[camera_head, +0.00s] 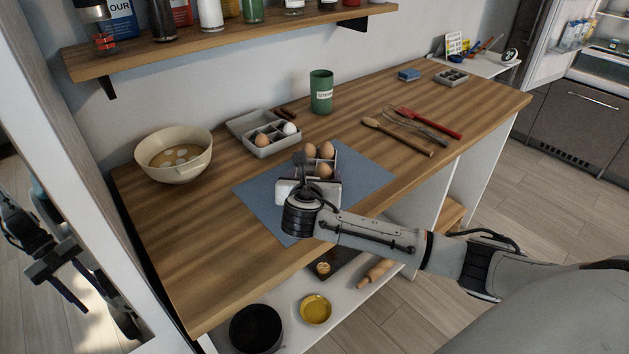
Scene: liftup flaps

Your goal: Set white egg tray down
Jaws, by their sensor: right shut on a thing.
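A white egg tray (329,186) holding several brown eggs (324,150) is over the blue mat (365,176) on the wooden counter. My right gripper (304,170) is shut on the tray's near left part, and my wrist hides some of it. The tray looks level and low; I cannot tell whether its underside touches the mat. My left gripper (62,285) hangs at the far left, away from the counter. It is dark and partly shadowed, and its jaw opening is unclear.
Behind the mat, an open egg carton (262,150) holds a brown and a white egg. A beige bowl (174,166) stands left and a green canister (321,92) at the back. A wooden spoon (398,137) and whisk (428,133) lie right. The front-left counter is clear.

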